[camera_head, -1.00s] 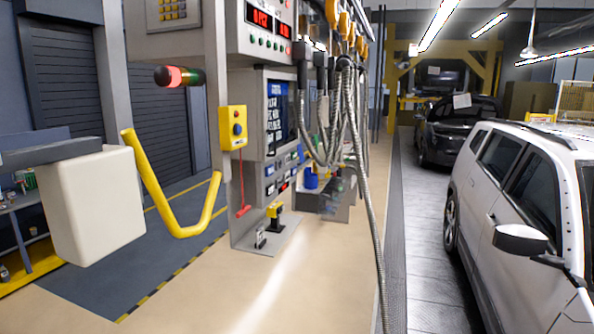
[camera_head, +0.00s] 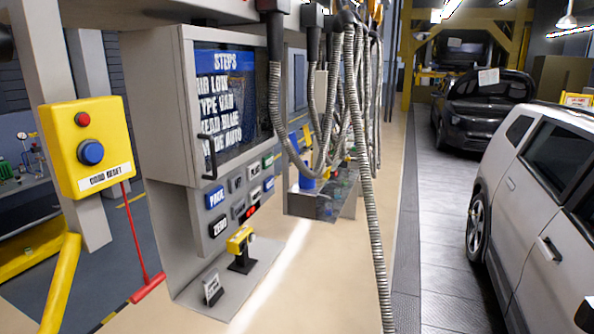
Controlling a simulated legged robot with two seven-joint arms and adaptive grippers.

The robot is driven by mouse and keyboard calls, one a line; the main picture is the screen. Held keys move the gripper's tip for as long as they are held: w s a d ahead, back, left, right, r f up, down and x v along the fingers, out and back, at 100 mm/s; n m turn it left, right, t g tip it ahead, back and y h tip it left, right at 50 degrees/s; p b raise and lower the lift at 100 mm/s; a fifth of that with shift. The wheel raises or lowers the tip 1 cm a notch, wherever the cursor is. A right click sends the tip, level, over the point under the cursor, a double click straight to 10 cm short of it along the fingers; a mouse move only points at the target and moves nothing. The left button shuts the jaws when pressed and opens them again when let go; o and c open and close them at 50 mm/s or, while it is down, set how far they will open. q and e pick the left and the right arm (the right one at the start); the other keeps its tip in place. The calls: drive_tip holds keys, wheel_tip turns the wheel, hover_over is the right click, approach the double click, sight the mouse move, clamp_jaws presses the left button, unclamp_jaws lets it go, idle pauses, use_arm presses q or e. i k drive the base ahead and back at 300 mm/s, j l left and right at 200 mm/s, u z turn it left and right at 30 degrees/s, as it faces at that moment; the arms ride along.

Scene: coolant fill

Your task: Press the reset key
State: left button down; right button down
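A yellow box (camera_head: 88,147) is on a post at the left. It carries a small red button (camera_head: 83,119) above a larger blue button (camera_head: 91,152). A white label (camera_head: 105,177) below them ends in the word RESET. To its right, a grey cabinet (camera_head: 160,130) carries a screen headed STEPS and a lower panel of small keys, among them a blue one (camera_head: 215,197) and a black one that reads ZERO (camera_head: 219,227). Neither of my grippers is in view.
A red cord with a handle (camera_head: 148,288) hangs below the yellow box. A yellow bent rail (camera_head: 60,285) stands at lower left. Ribbed hoses (camera_head: 366,180) hang beside the cabinet. A silver car (camera_head: 525,190) is at right. Pale floor (camera_head: 330,270) between is clear.

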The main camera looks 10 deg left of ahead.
sight(269, 183)
drive_tip(key=i+z, duration=0.2)
drive_tip(key=i, duration=1.35)
